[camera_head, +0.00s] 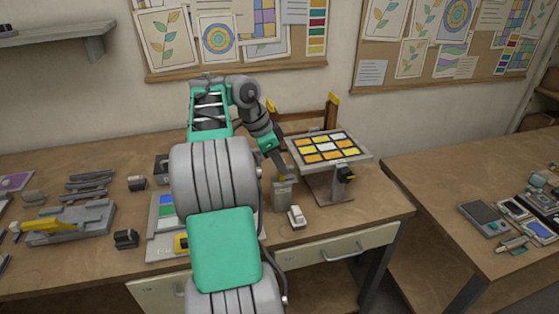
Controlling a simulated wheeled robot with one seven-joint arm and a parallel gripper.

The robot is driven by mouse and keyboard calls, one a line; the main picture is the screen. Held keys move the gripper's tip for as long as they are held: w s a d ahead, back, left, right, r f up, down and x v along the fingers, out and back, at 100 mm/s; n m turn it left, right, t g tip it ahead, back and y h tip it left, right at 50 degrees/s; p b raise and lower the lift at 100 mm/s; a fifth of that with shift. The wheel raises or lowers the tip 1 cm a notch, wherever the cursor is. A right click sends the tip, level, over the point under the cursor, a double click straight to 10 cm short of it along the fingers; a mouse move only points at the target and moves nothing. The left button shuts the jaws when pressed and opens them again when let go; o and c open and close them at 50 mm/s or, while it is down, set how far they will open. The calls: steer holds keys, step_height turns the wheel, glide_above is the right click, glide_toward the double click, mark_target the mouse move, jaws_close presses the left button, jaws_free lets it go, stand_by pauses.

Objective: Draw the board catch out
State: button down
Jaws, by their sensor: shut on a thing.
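The board (304,167), a tilted tray with a grid of yellow, orange and white squares, stands on a grey stand (326,187) on the wooden bench. My gripper (284,173) points down beside the board's left front corner. The tip is too small to tell whether this is the board catch. A grey block (283,196) stands just below the tip; I cannot tell whether they touch.
A small white-and-grey device (296,217) stands right of the block near the bench's front edge. A wooden frame with yellow-topped posts (333,112) rises behind the board. My arm hides the bench's middle. A second table (430,190) is at the right, past a gap.

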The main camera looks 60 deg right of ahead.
steer(key=shift+w+a, duration=0.1)
steer(key=c, duration=1.6)
jaws_free()
steer(key=shift+w+a, duration=0.1)
steer(key=shift+o, duration=1.4)
steer(key=p+v, duration=0.5)
steer(key=v, duration=0.2)
steer(key=shift+r, duration=0.4)
